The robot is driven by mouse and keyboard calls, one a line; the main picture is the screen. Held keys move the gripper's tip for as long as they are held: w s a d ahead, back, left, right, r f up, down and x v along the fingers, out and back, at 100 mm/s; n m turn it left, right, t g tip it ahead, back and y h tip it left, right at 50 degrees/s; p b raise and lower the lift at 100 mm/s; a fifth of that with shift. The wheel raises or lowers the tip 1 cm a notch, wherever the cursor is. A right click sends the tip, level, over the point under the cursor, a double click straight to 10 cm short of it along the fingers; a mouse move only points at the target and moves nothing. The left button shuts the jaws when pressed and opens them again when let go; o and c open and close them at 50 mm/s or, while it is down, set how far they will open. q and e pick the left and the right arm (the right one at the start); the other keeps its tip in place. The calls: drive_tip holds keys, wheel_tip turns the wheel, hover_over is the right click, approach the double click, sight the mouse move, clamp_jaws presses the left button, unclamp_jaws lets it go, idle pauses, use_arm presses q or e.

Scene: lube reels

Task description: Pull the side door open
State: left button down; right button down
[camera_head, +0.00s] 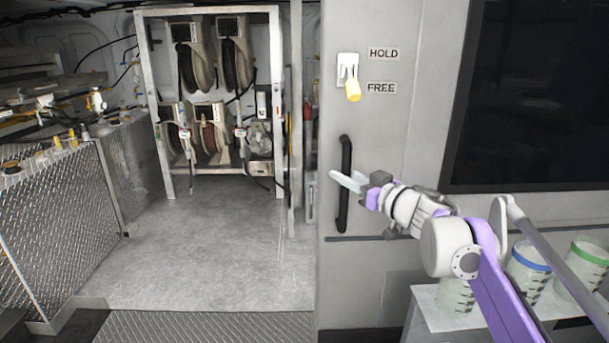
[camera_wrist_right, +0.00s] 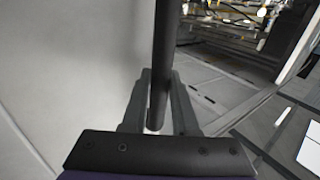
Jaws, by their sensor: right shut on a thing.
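The side door (camera_head: 370,150) is a light grey panel at the right of a wide opening in the head view. A black vertical bar handle (camera_head: 345,152) is mounted near its left edge. My right gripper (camera_head: 346,181) is at the handle's middle, coming from the right. In the wrist view the handle (camera_wrist_right: 166,45) runs down between the two fingers of my right gripper (camera_wrist_right: 160,98), which is shut on it. My left gripper is not in view.
Left of the door, the opening shows a bare grey floor (camera_head: 210,235) and a rack of hose reels (camera_head: 212,90). A diamond-plate cabinet (camera_head: 65,215) stands at far left. Clear containers with coloured rims (camera_head: 528,265) stand on a light surface below my right arm.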

sight(357, 167)
drive_tip(key=d+p, duration=0.1)
drive_tip(key=d, duration=0.4)
drive_tip(key=shift+s+d, duration=0.1)
drive_tip(key=shift+d, duration=0.45)
drive_tip(key=c, duration=0.7)
unclamp_jaws()
drive_tip(key=shift+d, duration=0.2)
drive_tip(key=v, duration=1)
drive_tip(key=shift+s+d, duration=0.1)
drive_tip(key=shift+s, duration=0.25)
